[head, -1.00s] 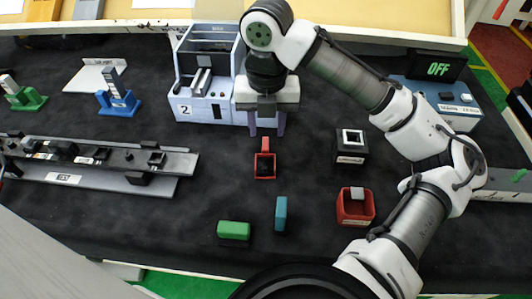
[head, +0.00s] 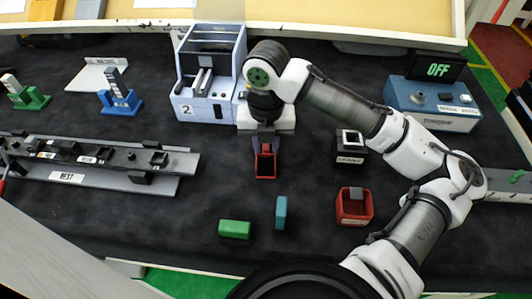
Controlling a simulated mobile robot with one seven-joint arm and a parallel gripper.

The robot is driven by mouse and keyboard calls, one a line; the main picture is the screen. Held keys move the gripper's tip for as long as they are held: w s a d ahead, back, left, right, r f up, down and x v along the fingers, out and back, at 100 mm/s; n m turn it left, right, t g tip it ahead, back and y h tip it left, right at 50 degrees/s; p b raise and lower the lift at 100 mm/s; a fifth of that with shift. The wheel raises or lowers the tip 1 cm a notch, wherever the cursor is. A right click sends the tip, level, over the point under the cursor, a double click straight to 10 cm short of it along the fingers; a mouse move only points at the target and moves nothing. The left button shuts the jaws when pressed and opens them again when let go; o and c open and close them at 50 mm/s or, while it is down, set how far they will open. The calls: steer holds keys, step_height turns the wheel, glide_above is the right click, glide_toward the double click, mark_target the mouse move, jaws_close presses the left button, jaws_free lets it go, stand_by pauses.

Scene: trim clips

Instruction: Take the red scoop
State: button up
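The red scoop (head: 265,168) lies on the black mat near the middle of the head view, its open tray toward me and its handle pointing away. My gripper (head: 266,147) points down over the handle. Its purple fingers show one on each side of the handle, with gaps, so it looks open. The wrist hides the far end of the handle, and I cannot tell whether a finger touches it.
A green block (head: 234,229) and a teal block (head: 281,213) are nearer me. A red bin (head: 354,207) and a black box (head: 350,147) stand to the right. A white-blue machine marked 2 (head: 208,75) stands close behind my gripper. A grey rail (head: 95,165) lies left.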

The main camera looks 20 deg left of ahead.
jaws_close()
steer(key=shift+r, duration=0.1)
